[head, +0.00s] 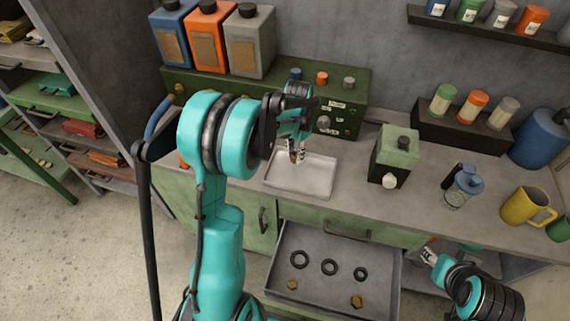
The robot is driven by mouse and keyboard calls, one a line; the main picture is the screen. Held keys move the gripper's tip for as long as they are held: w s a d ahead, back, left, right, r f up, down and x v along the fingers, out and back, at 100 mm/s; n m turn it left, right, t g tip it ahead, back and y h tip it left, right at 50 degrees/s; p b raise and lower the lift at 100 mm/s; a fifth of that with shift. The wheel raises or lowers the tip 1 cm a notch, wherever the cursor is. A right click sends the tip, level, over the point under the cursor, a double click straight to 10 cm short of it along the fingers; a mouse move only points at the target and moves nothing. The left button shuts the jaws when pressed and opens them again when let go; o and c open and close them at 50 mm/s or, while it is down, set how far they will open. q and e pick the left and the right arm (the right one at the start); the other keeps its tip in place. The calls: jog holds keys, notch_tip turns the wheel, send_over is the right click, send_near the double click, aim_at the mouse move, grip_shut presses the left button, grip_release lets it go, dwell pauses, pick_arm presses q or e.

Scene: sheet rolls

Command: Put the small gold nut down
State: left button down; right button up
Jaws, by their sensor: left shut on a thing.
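My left gripper (296,155) is shut above the pale shallow tray (304,186) on the counter. A tiny brownish-gold bit, which looks like the small gold nut (293,157), shows between its fingertips; the fingers hide most of it. I cannot tell whether it touches the tray. My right gripper (428,253) is at the lower right, beside the open drawer, and is too small to read as open or shut.
A green-grey canister (394,155), a blue-lidded jar (462,187) and a yellow mug (527,206) stand right of the tray. A green panel box (350,90) stands behind.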

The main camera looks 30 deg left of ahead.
pick_arm(q)
jog(key=b, duration=0.1)
send_over(281, 169)
notch_tip(281, 169, down, 3)
jog(key=shift+w+f, duration=0.1)
jog(key=shift+f, duration=0.1)
jog(key=shift+f+b, duration=0.9)
jog(key=shift+f, duration=1.05)
jog(key=shift+f, duration=0.1)
jog(key=c, duration=1.3)
grip_release()
